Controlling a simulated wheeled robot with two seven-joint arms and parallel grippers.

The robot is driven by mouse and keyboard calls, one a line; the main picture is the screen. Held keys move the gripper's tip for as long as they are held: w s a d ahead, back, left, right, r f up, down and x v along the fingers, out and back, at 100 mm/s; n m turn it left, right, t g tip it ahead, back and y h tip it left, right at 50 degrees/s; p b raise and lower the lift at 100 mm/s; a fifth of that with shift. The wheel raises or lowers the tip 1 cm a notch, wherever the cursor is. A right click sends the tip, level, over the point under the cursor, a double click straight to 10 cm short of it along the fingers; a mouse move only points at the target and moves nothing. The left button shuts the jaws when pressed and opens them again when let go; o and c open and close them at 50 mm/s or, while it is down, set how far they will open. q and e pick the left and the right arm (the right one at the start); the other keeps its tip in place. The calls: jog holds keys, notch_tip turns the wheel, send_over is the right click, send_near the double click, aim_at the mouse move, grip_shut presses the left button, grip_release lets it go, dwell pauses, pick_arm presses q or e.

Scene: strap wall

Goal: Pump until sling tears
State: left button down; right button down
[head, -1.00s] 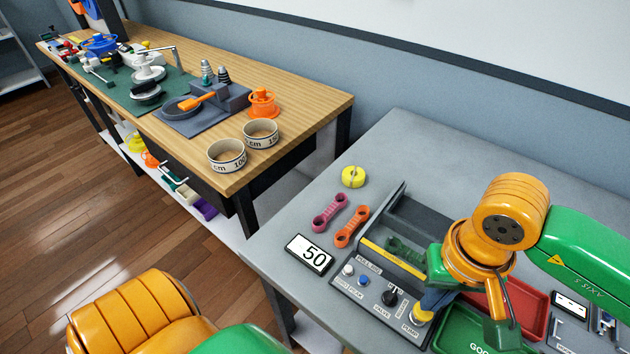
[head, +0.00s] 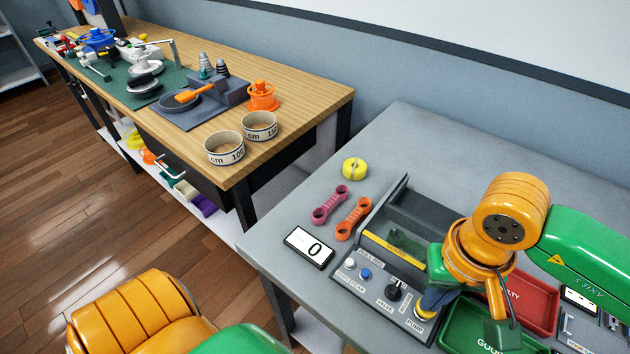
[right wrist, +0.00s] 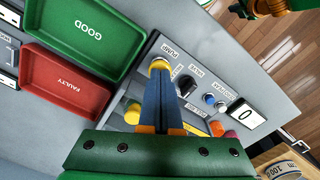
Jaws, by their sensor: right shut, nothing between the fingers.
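The pull tester (head: 385,290) stands on the grey table, with a yellow-edged chamber behind its control panel. A greenish piece shows inside the chamber (head: 408,241), partly behind my arm; I cannot tell whether it is whole or torn. The display (head: 309,248) reads 0. My right gripper (head: 427,305) is shut and empty, with its tips down at the yellow pump button (head: 424,314). In the right wrist view its blue fingers (right wrist: 161,75) point at the pump button (right wrist: 160,64), touching or nearly so. My left gripper is out of view.
A purple sling (head: 330,205) and an orange sling (head: 353,219) lie left of the tester, near a yellow roll (head: 354,168). The green GOOD tray (right wrist: 85,35) and red FAULTY tray (right wrist: 65,82) stand beside it. The valve knob (head: 393,291) is close to the pump.

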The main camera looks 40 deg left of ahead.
jog(key=shift+f, duration=0.35)
jog(key=shift+r, duration=0.1)
jog(key=shift+r+p, duration=0.5)
jog(key=shift+r, duration=0.45)
notch_tip(320, 180, up, 6)
jog(key=p, duration=0.3)
jog(key=shift+p, duration=0.4)
